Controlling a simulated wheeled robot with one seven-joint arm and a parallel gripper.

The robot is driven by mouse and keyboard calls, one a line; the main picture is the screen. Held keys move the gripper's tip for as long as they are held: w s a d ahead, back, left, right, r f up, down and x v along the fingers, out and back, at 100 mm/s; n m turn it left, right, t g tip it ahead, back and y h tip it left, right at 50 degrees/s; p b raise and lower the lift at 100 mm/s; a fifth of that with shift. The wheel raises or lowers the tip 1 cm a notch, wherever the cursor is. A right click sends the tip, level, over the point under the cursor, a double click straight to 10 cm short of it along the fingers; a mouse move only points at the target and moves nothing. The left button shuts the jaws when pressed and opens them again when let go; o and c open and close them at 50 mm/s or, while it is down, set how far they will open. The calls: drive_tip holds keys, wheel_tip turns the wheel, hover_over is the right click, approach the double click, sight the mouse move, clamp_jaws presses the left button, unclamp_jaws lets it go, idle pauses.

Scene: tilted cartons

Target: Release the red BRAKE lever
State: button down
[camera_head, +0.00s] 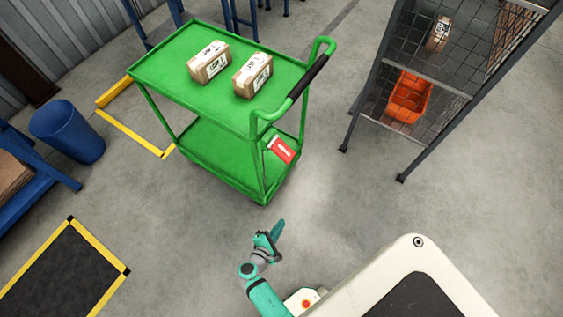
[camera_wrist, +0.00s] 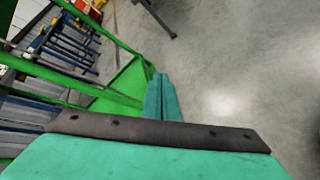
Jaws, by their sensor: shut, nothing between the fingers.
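The red brake lever (camera_head: 281,149), a red plate with a white mark, sits at the lower near corner of the green cart (camera_head: 150,97), just above its lower shelf. My gripper (camera_head: 279,226) is shut and empty. It is in front of the cart's near end, apart from the lever and below it in the head view. In the wrist view the teal fingers (camera_wrist: 162,98) are together, with part of the green cart (camera_wrist: 125,85) to their left. The red lever does not show in the wrist view.
Two cartons (camera_head: 208,62) (camera_head: 253,75) lie on the cart's top. The cart's push handle (camera_head: 308,76) rises at its near end. A wire rack (camera_head: 380,75) with an orange bin (camera_head: 409,97) stands at right. A blue barrel (camera_head: 67,131) stands at left. Floor around the cart's near end is clear.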

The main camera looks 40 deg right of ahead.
sight(283, 150)
drive_tip(key=w+d+r+n+h, duration=0.1)
drive_tip(key=w+r+n+h, duration=0.1)
drive_tip(key=w+r+h, duration=0.6)
drive_tip(key=w+r, duration=0.6)
drive_tip(key=shift+r+h, duration=0.4)
drive_tip(key=shift+d, duration=0.1)
drive_tip(key=d+r, duration=0.5)
drive_tip(key=d, duration=0.5)
drive_tip(key=shift+w+r, duration=0.25)
drive_tip(key=shift+w, duration=0.05)
drive_tip(key=shift+d, duration=0.1)
